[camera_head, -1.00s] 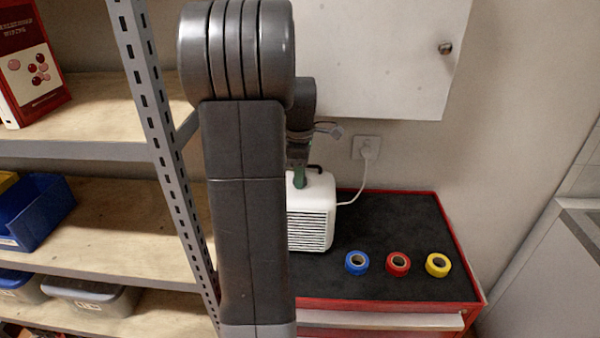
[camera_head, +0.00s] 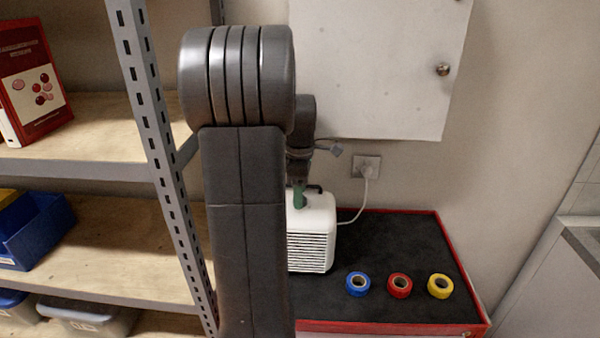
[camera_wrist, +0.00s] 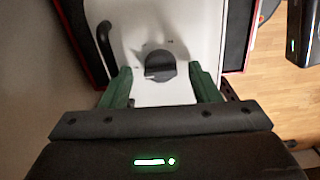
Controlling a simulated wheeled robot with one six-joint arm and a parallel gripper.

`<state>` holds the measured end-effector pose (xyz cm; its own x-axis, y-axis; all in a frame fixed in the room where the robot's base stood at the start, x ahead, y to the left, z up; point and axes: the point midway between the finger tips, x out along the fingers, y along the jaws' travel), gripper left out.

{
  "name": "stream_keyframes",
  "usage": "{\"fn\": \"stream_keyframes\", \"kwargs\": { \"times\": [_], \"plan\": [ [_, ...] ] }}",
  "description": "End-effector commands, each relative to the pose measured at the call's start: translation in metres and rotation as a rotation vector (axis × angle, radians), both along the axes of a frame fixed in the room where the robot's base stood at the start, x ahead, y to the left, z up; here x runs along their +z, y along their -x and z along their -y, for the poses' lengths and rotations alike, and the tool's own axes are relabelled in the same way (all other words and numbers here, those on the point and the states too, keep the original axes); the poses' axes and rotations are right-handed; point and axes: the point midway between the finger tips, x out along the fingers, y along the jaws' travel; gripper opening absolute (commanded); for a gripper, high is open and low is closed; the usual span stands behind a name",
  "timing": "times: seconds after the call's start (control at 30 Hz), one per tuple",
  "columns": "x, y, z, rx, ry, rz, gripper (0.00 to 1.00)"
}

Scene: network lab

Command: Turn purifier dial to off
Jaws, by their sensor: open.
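The white purifier (camera_head: 312,232) stands on the black top of a red cabinet, partly hidden behind my arm in the head view. In the wrist view the purifier's white top (camera_wrist: 185,30) fills the middle, with the dark round dial (camera_wrist: 160,66) on it. My gripper (camera_wrist: 160,82) is open, its two green fingers apart on the left and right of the dial. The dial lies between and slightly beyond the fingertips, and no contact is visible. In the head view one green finger (camera_head: 299,198) shows at the purifier's top.
Blue (camera_head: 358,284), red (camera_head: 399,285) and yellow (camera_head: 440,286) tape rolls lie on the cabinet top (camera_head: 400,235) to the right. A white cord runs to a wall socket (camera_head: 366,167). A metal shelf (camera_head: 150,130) stands left; a white wall cabinet (camera_head: 375,70) hangs above.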

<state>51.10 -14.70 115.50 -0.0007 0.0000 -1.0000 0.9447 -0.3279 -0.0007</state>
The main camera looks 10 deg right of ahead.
Motion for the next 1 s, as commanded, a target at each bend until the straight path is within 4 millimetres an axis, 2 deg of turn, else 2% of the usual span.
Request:
{"fn": "stream_keyframes", "kwargs": {
  "times": [0.17, 0.4, 0.53, 0.7, 1.0],
  "plan": [
    [0.033, -0.001, 0.000, 0.000, 0.002, 0.008, 0.56],
    [0.088, -0.001, 0.000, 0.000, 0.001, 0.006, 0.56],
    [0.111, -0.001, 0.000, 0.000, 0.001, 0.005, 0.56],
    [0.127, 0.000, 0.000, 0.000, 0.001, 0.004, 0.56],
    [0.131, 0.000, 0.000, 0.000, 0.001, 0.002, 0.56]
  ]
}}
